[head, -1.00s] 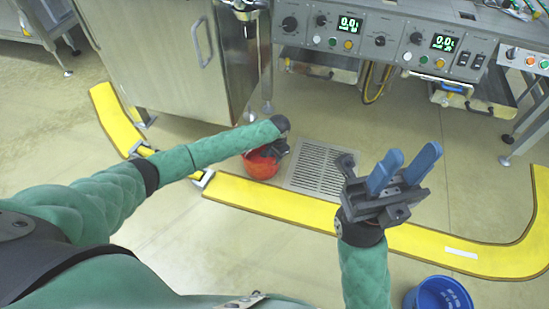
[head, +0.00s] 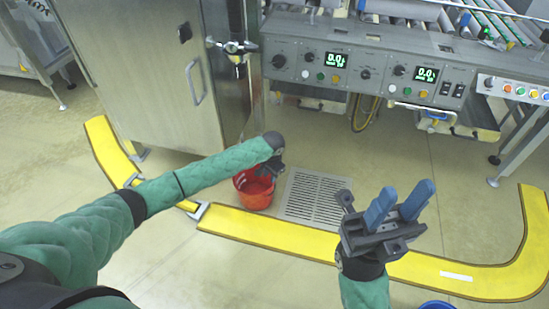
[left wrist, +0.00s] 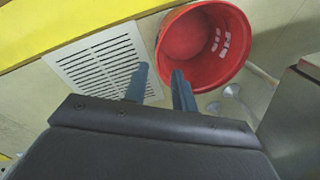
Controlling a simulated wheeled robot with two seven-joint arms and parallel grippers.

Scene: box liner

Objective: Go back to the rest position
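My left arm reaches in from the left in the head view, and its gripper (head: 277,168) points down, foreshortened, with its fingers hard to see. In the left wrist view its two blue fingers (left wrist: 160,80) stand apart with nothing between them, above the floor beside a red bucket. My right gripper (head: 399,203) is raised at the right of the head view. Its two blue fingers point up, stand apart and hold nothing.
The red bucket (head: 254,190) stands on the floor by a grille (head: 314,197); it looks empty in the left wrist view (left wrist: 190,38). Yellow floor strips (head: 270,230) curve around. A steel cabinet (head: 150,75) and control panel (head: 350,65) stand behind. A blue bucket (head: 437,305) barely shows.

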